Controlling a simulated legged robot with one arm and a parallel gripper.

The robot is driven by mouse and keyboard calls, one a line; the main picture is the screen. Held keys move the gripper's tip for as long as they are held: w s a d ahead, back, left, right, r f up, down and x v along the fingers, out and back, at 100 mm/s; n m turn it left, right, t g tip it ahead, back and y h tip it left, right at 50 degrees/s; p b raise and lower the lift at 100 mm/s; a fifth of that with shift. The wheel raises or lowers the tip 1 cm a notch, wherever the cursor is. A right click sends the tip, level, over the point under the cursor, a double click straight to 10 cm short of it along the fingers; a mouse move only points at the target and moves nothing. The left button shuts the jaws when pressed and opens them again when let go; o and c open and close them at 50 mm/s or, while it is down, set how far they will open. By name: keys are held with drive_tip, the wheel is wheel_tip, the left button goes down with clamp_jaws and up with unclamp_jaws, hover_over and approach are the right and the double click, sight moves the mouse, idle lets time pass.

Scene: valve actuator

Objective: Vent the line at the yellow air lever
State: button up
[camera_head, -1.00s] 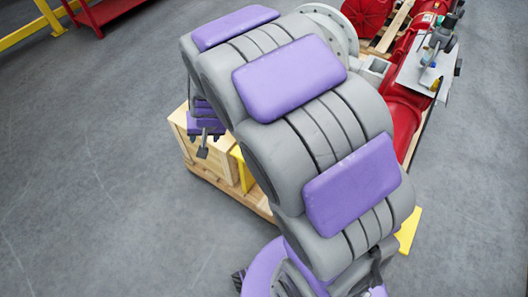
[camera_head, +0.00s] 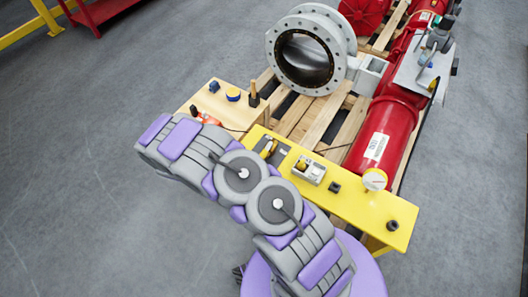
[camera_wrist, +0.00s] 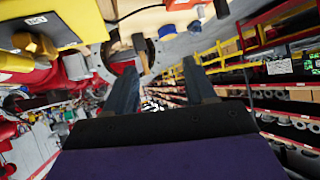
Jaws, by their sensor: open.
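A yellow bench plate (camera_head: 345,200) carries several small fittings. A small grey block with a yellow part (camera_head: 308,170) sits near its middle, and a dark fitting with a yellow part (camera_head: 268,148) sits nearer its left end. I cannot tell for sure which one is the yellow air lever. In the wrist view my gripper (camera_wrist: 160,88) is open, its two dark fingers apart with nothing held between them. Part of the yellow plate (camera_wrist: 70,18) shows at the upper left there, apart from the fingers. In the head view my arm bends left in front of the bench, and the gripper's fingers do not show.
A wooden box top (camera_head: 212,98) with small tools adjoins the bench's left end. A grey flanged valve body (camera_head: 308,58) stands on a wooden pallet (camera_head: 325,118) behind. A red cylinder (camera_head: 385,130) with a gauge (camera_head: 374,180) lies at right.

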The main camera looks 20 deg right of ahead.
drive_tip(key=s+d+f+h+p, duration=0.1)
drive_tip(key=s+d+f+h, duration=0.25)
drive_tip(key=s+f, duration=0.4)
drive_tip(key=t+h, duration=0.1)
drive_tip(key=h, duration=0.4)
approach(264, 153)
drive_tip(key=b+x, duration=0.1)
drive_tip(key=x, duration=0.2)
drive_tip(key=f+x, duration=0.1)
drive_tip(key=x, duration=0.3)
drive_tip(key=b+x, duration=0.1)
drive_tip(key=x, duration=0.2)
drive_tip(key=shift+w+d+f+b, duration=0.2)
drive_tip(key=shift+w+f+b, duration=0.1)
drive_tip(key=shift+w, duration=0.1)
drive_tip(key=shift+r, duration=0.1)
clamp_jaws()
